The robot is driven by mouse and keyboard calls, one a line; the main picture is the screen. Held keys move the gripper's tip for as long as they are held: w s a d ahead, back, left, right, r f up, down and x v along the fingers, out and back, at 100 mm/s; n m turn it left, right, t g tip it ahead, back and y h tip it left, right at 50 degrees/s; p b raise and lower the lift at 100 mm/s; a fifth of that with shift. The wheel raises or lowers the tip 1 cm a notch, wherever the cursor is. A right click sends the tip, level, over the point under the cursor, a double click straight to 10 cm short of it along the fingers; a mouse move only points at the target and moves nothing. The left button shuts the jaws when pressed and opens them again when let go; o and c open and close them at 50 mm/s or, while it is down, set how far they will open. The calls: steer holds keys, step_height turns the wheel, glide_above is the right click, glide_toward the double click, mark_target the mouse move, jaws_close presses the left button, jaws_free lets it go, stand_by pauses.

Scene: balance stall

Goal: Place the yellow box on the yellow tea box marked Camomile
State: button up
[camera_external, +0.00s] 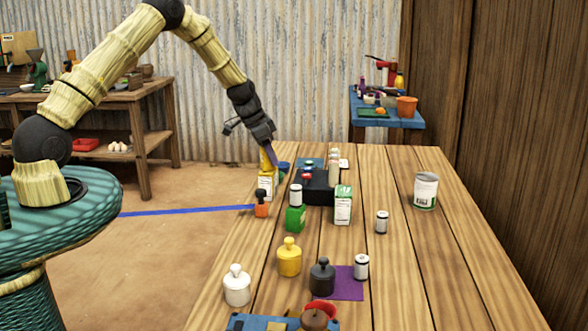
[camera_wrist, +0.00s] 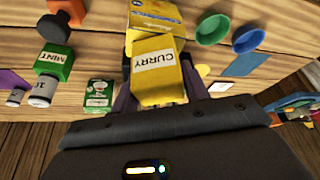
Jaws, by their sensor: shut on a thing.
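The yellow box, labelled CURRY (camera_wrist: 154,62), is between the fingers of my gripper (camera_wrist: 160,95) in the wrist view. My gripper (camera_external: 269,158) is shut on it above the table's far left part. Only a small yellow part of the held box (camera_external: 264,162) shows in the external view. Another yellow box with white and blue print (camera_wrist: 155,17) stands just past it in the wrist view. In the external view this yellow and white box (camera_external: 267,183) stands directly below the held one. Its name is not readable. I cannot tell whether the two boxes touch.
An orange piece with a dark knob (camera_external: 261,210) stands close in front. A green and white box (camera_external: 343,207) and dark stand (camera_external: 318,192) are to the right. Green (camera_wrist: 212,29) and blue (camera_wrist: 248,40) dishes lie nearby.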

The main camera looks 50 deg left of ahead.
steer(key=shift+f, duration=0.2)
steer(key=o, duration=1)
steer(key=shift+r, duration=0.1)
steer(key=shift+r, duration=0.1)
steer(key=b+v, duration=0.1)
steer(key=v, duration=1.1)
steer(key=shift+s+b, duration=0.15)
steer(key=shift+b, duration=0.25)
